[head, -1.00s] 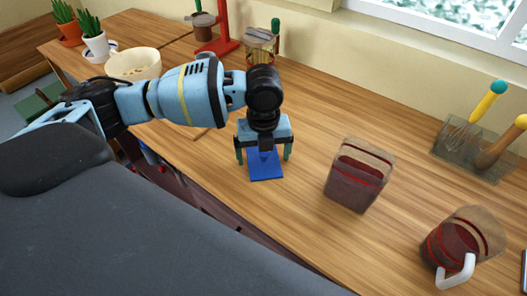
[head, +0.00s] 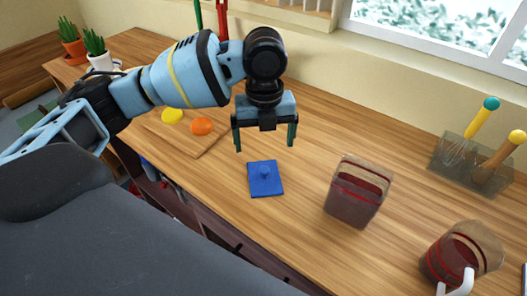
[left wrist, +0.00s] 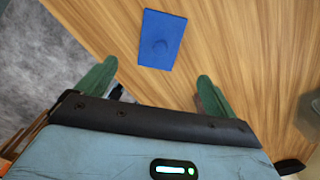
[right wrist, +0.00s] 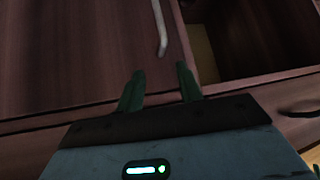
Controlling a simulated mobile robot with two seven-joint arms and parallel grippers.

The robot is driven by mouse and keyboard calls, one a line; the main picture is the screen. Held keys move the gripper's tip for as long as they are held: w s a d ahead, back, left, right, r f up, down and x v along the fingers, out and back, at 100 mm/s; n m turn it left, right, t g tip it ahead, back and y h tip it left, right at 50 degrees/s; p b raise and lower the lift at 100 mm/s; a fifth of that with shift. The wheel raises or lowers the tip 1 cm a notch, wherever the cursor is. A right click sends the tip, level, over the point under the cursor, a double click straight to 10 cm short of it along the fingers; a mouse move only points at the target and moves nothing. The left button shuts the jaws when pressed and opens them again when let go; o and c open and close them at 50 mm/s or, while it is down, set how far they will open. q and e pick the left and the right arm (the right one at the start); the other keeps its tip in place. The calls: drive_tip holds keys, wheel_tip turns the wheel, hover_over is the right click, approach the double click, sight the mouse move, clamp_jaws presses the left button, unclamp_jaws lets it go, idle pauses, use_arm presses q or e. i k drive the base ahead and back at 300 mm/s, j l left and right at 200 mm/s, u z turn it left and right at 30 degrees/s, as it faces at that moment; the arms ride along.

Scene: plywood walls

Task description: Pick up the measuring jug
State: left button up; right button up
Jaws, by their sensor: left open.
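The measuring jug (head: 462,252) is clear with red bands, dark red contents and a white handle. It stands on the wooden counter at the lower right of the head view, its handle cut by the frame edge. My left gripper (head: 265,148) is open and empty, well left of the jug, above a blue square lid with a knob (head: 265,178). The left wrist view shows its spread fingers (left wrist: 157,72) with the lid beyond. My right gripper (right wrist: 160,70) shows in the right wrist view, fingers apart and empty, facing dark wooden drawer fronts.
A clear square container (head: 357,192) with red bands stands between the lid and the jug. A utensil holder (head: 462,160) is at the back right. A cutting board (head: 188,138) with orange and yellow items lies left. Bare counter lies behind the square container.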

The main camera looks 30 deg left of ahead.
sight(469, 251)
drive_tip(key=k, duration=1)
